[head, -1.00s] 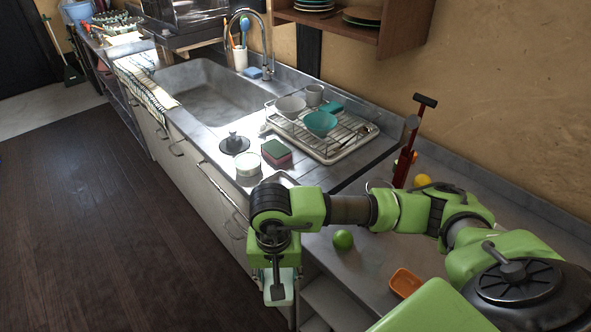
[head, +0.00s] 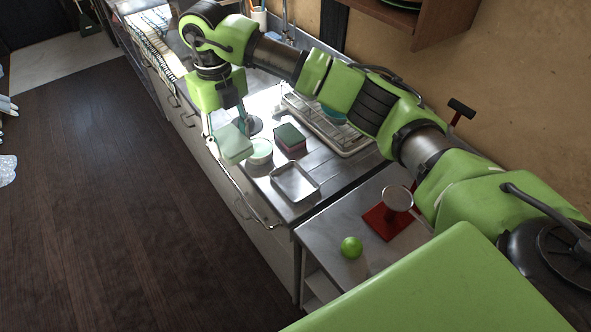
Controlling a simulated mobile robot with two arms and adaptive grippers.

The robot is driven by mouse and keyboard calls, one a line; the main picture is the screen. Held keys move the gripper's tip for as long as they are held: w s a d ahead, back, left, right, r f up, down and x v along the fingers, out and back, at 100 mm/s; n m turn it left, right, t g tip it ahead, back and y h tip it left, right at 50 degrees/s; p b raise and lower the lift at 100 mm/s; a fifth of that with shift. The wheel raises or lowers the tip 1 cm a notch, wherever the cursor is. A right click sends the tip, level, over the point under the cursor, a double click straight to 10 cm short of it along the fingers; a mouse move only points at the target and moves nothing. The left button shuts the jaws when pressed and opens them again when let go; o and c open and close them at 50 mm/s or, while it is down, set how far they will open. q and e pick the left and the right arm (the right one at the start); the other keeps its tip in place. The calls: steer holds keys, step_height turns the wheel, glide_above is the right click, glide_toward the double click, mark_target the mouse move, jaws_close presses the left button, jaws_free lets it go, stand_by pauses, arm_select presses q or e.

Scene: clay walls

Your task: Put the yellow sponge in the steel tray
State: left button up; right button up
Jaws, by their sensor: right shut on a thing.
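My right gripper (head: 230,132) points down above the near edge of the counter by the sink. It is shut on a pale green, sponge-like block (head: 236,149); I see no clear yellow on it. The shallow steel tray (head: 295,181) lies on the counter to the right of and below the gripper in the head view, and looks empty. A green-topped, pink-sided sponge (head: 290,137) sits behind the tray, apart from it. No plainly yellow sponge shows. My left gripper is not recognisable in view.
A pale round tub (head: 261,151) stands close beside the held block. A dish rack (head: 335,135) stands behind, partly hidden by my right arm. A lime (head: 351,247) and a red stand (head: 384,222) are on the lower right counter. Unclear pale shapes show at the left edge.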

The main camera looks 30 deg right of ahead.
steer(key=shift+w+r, duration=0.1)
steer(key=shift+r, duration=0.15)
steer(key=shift+s+d+f+m+p, duration=0.1)
steer(key=shift+s+d+m+p, duration=0.15)
steer(key=shift+d+m+p, duration=0.05)
steer(key=s+d+f+p, duration=0.1)
steer(key=s+d+f, duration=0.1)
steer(key=d+f, duration=0.1)
steer(key=s+d+f+p, duration=0.2)
steer(key=s+d, duration=0.1)
steer(key=s+d+f+p, duration=0.1)
steer(key=s+d+f, duration=0.2)
steer(key=shift+d+f+p, duration=0.2)
steer(key=shift+f+p, duration=0.1)
steer(key=shift+p, duration=0.1)
steer(key=f, duration=0.1)
steer(key=f+p, duration=0.2)
steer(key=shift+s+d, duration=0.3)
steer(key=shift+s, duration=0.05)
steer(key=shift+f, duration=0.4)
steer(key=shift+w+f+b, duration=0.1)
steer(key=shift+f+b, duration=0.6)
steer(key=shift+f, duration=0.05)
